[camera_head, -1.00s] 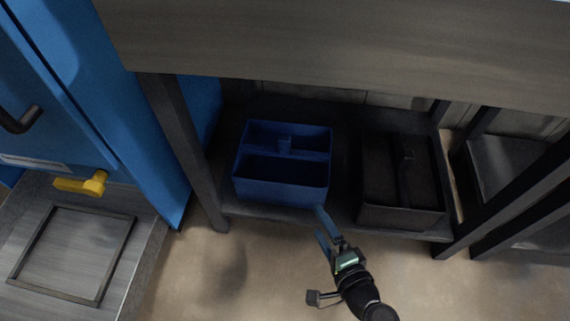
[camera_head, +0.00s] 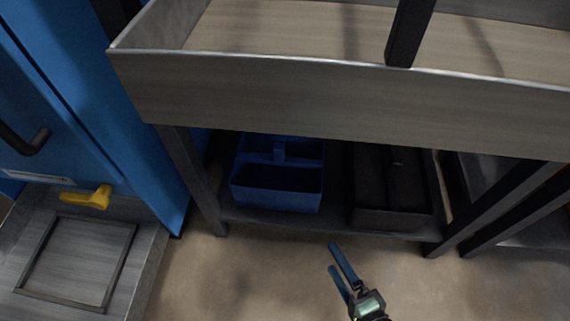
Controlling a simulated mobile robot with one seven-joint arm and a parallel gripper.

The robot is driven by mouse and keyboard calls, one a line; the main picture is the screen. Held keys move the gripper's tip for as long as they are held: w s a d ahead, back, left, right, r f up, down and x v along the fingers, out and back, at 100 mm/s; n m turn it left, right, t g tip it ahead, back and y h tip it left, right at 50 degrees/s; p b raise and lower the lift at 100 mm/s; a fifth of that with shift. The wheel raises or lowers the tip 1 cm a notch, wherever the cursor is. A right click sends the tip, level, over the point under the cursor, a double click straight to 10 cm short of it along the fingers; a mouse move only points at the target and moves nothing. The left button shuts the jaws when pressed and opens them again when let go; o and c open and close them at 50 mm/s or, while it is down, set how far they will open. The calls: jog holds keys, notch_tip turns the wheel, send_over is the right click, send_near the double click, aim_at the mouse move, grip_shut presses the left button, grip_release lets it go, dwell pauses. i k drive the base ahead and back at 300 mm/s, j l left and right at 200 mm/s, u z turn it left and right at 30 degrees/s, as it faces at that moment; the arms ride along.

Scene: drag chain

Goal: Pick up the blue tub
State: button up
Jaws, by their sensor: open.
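The blue tub (camera_head: 276,199) sits on the lower shelf of the workbench. It has a raised middle handle piece and compartments; its back part is in the shade under the bench top, whose front panel comes down close above it. My gripper (camera_head: 334,268) is in front of the shelf, low and to the right of the tub. Its two blue fingers are apart with nothing between them. It is clear of the tub.
A black tub (camera_head: 390,216) stands on the same shelf to the right. The shelf (camera_head: 300,222) hangs between dark legs, the left leg (camera_head: 192,180) close to the blue tub. The floor in front is clear.

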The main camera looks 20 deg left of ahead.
aim_at(274, 172)
jog(key=k+l, duration=0.35)
jog(key=l, duration=0.2)
jog(key=k+l, duration=0.35)
jog(key=l, duration=0.15)
